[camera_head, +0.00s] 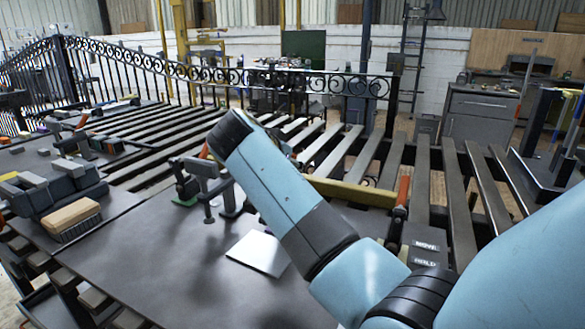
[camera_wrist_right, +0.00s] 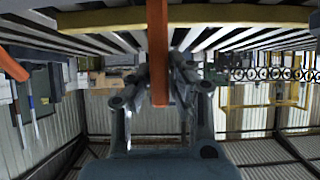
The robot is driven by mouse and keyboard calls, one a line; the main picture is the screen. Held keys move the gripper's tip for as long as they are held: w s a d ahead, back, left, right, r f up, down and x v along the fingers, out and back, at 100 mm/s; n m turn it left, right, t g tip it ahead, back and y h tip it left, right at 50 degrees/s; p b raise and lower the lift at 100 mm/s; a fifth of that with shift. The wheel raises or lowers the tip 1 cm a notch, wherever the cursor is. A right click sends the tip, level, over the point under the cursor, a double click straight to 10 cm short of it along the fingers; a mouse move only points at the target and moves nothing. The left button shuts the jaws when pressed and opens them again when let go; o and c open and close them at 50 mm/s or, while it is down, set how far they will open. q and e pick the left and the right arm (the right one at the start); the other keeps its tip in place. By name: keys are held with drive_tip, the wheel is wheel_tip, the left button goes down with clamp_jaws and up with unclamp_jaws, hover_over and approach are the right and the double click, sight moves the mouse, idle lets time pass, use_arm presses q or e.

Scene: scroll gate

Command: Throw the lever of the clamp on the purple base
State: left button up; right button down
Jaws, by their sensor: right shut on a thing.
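In the right wrist view my right gripper (camera_wrist_right: 159,72) is shut on an orange lever (camera_wrist_right: 158,28), which runs straight between the fingers. I cannot make out a purple base in either view. In the head view a dark clamp (camera_head: 184,184) stands on a green base (camera_head: 185,201), left of my arm. My left gripper is not in view.
The dark worktable (camera_head: 130,255) carries a pale plate (camera_head: 259,252) and a wooden brush (camera_head: 74,217). A yellow bar (camera_head: 350,192) lies behind my forearm, with an orange-handled tool (camera_head: 403,190) at its right end. An iron scroll gate (camera_head: 230,80) stands behind. The table's front middle is clear.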

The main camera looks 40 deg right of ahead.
drive_tip(key=shift+s+a, duration=0.1)
idle(0.4)
drive_tip(key=c, duration=1.2)
unclamp_jaws()
drive_tip(key=shift+c, duration=0.2)
wheel_tip(320, 180, up, 10)
